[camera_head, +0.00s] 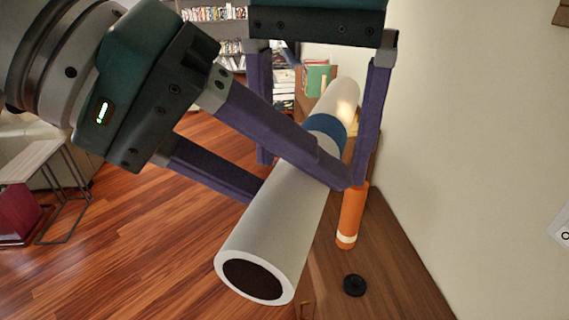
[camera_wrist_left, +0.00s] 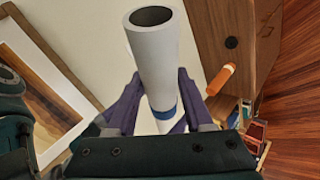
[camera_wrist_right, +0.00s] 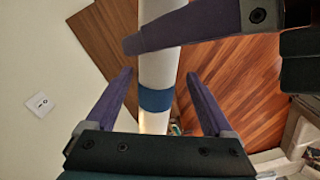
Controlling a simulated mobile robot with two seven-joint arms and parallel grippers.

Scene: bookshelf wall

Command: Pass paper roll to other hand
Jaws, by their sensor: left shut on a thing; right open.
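The paper roll (camera_head: 270,225) is a long white tube with a blue band and a dark hollow end facing the head camera. It slants in the air above the cabinet top's edge. My left gripper (camera_head: 298,185) is shut on it between the open end and the band; the left wrist view also shows the roll (camera_wrist_left: 156,55) between its fingers. My right gripper (camera_head: 313,168) comes from above, open, with a finger on each side of the roll near the blue band (camera_wrist_right: 156,99). In the right wrist view, gaps show between its fingers and the roll.
A wooden cabinet top (camera_head: 385,240) runs below, along the pale wall (camera_head: 460,120). An orange cylinder (camera_head: 352,215) and a black disc (camera_head: 354,285) are on it. A bookshelf (camera_head: 225,62) stands behind. A small side table (camera_head: 35,160) is at left; open wood floor lies between.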

